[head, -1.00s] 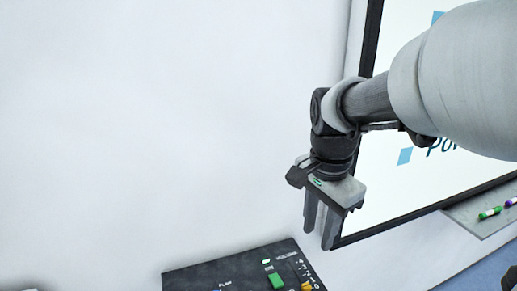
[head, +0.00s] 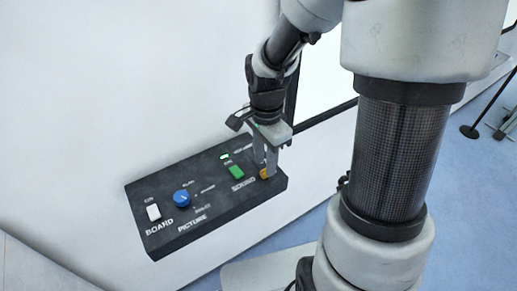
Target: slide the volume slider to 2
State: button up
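The volume slider's orange knob (head: 265,174) shows at the right end of a dark control panel (head: 215,216) on the wall. My gripper (head: 265,165) points down over that end, with its fingertips right at the knob. The fingers hide the slider's track and most of its number marks, so I cannot read its setting. I cannot tell whether the fingers touch or hold the knob.
The panel also has a green button (head: 236,172) close left of my gripper, a blue dial (head: 182,198) and a white switch (head: 153,212). A framed board (head: 318,96) hangs behind my arm. Blue floor (head: 468,198) is open at right.

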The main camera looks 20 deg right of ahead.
jog(key=shift+f, duration=1.45)
jog(key=shift+c, duration=0.5)
